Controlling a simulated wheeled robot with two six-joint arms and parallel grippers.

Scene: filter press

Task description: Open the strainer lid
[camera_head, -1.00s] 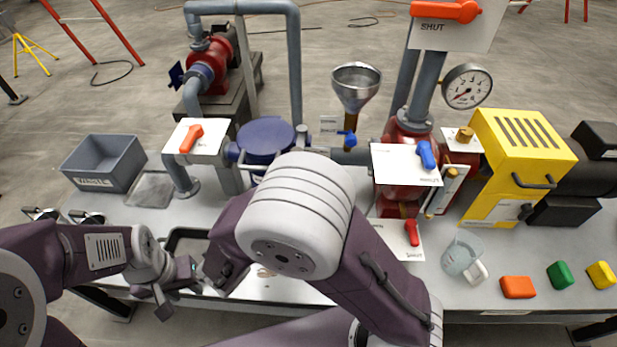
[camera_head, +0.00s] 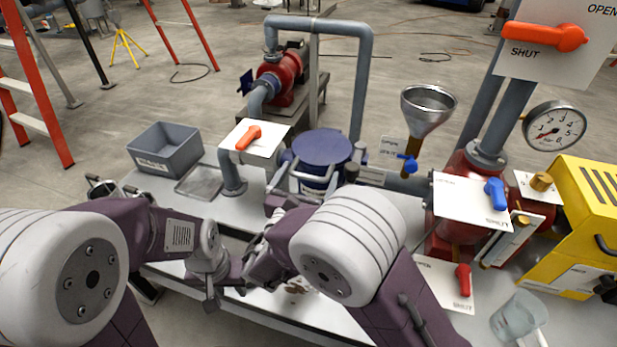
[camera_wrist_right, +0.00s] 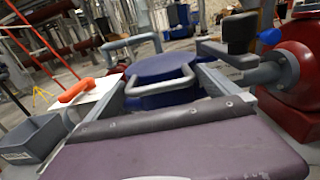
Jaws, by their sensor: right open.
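The strainer is a blue drum with a round flat blue lid (camera_head: 322,147), lying closed in the head view. A light U-shaped handle (camera_wrist_right: 160,82) stands at the lid's near side in the right wrist view. My right gripper (camera_head: 308,182) is open at the near side of the strainer. Its fingers lie left and right of the handle in the wrist view; I cannot tell whether they touch it. A dark clamp knob (camera_wrist_right: 240,33) stands right of the lid. My left gripper (camera_head: 225,290) hangs low over the bench's front edge, its jaws unclear.
A grey bin (camera_head: 165,150) and a flat tray (camera_head: 199,182) are left of the strainer. A white plate with an orange handle (camera_head: 248,137) stands close on its left. A funnel (camera_head: 428,108), red valve body (camera_head: 455,240) and clear jug (camera_head: 518,318) are to the right.

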